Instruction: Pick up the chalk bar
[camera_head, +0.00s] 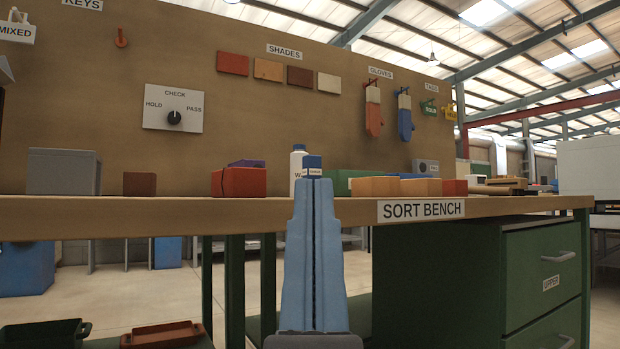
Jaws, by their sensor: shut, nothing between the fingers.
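My gripper (314,182) is light blue and points up in the middle of the view, in front of the bench's front edge. Its two fingers are pressed together with nothing between them. I cannot make out a chalk bar for certain. A small blue-and-white labelled block (312,162) shows just above my fingertips; its lower part is hidden by them. Orange blocks (375,187) and a red block (454,187) lie on the bench to the right. A red hollow brick (239,183) with a purple piece (246,163) on top lies to the left.
The sort bench (150,207) spans the view, seen nearly edge-on. A grey box (64,171) and a brown block (139,184) stand at left, a white bottle (297,166) behind my gripper. Green drawers (540,275) are below right.

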